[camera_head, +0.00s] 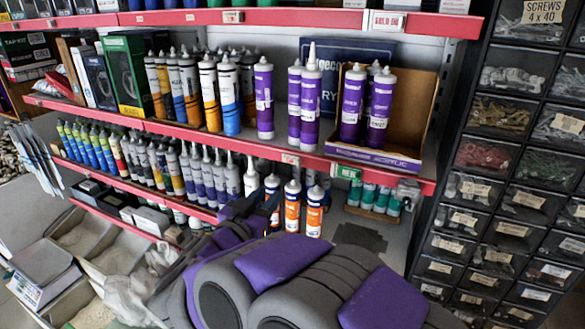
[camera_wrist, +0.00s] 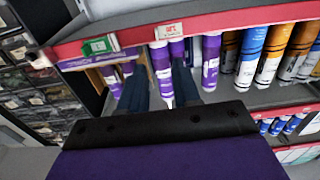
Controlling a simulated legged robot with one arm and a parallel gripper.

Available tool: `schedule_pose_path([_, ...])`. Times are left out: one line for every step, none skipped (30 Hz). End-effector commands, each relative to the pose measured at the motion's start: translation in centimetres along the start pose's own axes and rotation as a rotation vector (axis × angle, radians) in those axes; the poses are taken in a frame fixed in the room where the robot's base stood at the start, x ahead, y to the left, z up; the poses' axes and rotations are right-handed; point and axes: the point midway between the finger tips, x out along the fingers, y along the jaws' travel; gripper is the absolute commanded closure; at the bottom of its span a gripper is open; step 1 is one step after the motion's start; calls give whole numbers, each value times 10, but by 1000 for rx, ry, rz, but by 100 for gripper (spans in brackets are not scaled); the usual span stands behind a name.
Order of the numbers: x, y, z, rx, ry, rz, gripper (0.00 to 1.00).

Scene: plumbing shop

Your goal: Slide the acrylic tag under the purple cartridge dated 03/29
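Several purple cartridges stand upright on the middle shelf: a single one (camera_head: 264,98), a close pair (camera_head: 311,105) (camera_head: 295,100), and more in an open cardboard box (camera_head: 428,105). Their date labels are too small to read. Small tag holders sit on the red shelf edge: a white one (camera_head: 290,159) below the pair and a green one (camera_head: 347,172) below the box; they show in the wrist view too (camera_wrist: 169,30) (camera_wrist: 99,45). I cannot tell which is the acrylic tag. My gripper's dark fingers (camera_wrist: 160,90) are apart, with a purple cartridge (camera_wrist: 161,68) seen between them, apparently beyond the tips.
Yellow, blue and white cartridges (camera_head: 210,95) stand left of the purple ones. The lower shelf holds more tubes (camera_head: 165,165) and orange-white cartridges (camera_head: 292,210). Dark parts drawers (camera_head: 500,190) rise at the right. The red shelf edge (camera_head: 220,149) runs across the front.

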Motion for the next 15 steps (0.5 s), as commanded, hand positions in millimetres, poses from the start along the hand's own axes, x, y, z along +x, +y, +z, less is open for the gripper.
schedule_pose_path([11, 2, 0, 1, 0, 4, 68])
schedule_pose_path([17, 3, 0, 2, 0, 5, 68])
schedule_pose_path([25, 4, 0, 3, 1, 6, 68])
schedule_pose_path([31, 5, -1, 3, 2, 7, 68])
schedule_pose_path([36, 4, -1, 4, 2, 6, 68])
schedule_pose_path([45, 4, -2, 5, 1, 5, 68])
schedule_pose_path([50, 4, -2, 5, 1, 4, 68])
schedule_pose_path([56, 3, -2, 4, 2, 4, 68])
schedule_pose_path([64, 3, -2, 3, 3, 4, 68])
schedule_pose_path([69, 2, -1, 3, 3, 4, 68])
schedule_pose_path([75, 2, -1, 2, 2, 5, 68])
schedule_pose_path([82, 0, 0, 1, 1, 3, 68])
schedule_pose_path([88, 0, 0, 0, 1, 2, 68])
schedule_pose_path([94, -1, 0, 1, 2, 2, 68])
schedule_pose_path([101, -2, 0, 2, 3, 2, 68])
